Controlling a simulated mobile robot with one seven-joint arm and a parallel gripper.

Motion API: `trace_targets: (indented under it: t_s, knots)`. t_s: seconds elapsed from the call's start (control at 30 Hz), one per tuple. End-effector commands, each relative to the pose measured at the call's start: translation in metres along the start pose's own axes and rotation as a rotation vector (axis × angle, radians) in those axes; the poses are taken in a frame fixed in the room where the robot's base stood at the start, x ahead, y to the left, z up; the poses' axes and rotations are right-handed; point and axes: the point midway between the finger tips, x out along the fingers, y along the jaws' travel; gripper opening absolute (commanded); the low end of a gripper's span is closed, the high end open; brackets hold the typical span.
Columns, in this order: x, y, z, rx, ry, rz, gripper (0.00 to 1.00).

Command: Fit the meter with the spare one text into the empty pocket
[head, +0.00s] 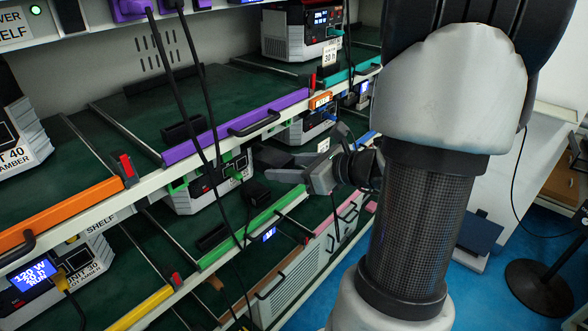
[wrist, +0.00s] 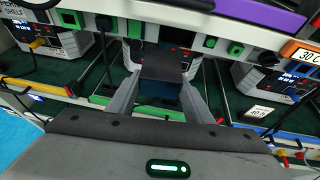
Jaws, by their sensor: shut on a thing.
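My gripper (wrist: 160,100) is shut on a dark block (wrist: 164,66), which sits between its two grey fingers in the wrist view. Its text faces away or is too dark to read, so I cannot tell if it is the spare meter. In the head view my gripper (head: 266,164) reaches left in front of the rack, below the purple rail (head: 235,127). A white-and-black unit (head: 208,183) with a green plug stands behind it. I cannot make out the empty pocket.
Black cables (head: 205,95) hang in front of the shelves, left of my gripper. A green rail (head: 253,228) runs below it. More units stand at left (head: 62,268) and top (head: 297,32).

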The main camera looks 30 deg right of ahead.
Motion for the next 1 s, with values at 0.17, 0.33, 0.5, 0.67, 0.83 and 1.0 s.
trace_targets:
  t_s: [0.17,0.33,0.5,0.67,0.83,1.0]
  knots:
    - [-0.022,-0.010,0.014,0.027,0.000,-0.073,0.11]
    - [-0.026,-0.011,0.017,0.036,0.001,-0.082,0.11]
    - [-0.025,-0.011,0.017,0.035,0.001,-0.081,0.11]
    - [-0.023,-0.011,0.018,0.034,-0.003,-0.080,0.11]
    - [-0.011,-0.012,0.023,0.031,-0.002,-0.078,0.11]
    - [0.005,-0.013,0.029,0.032,-0.002,-0.077,0.11]
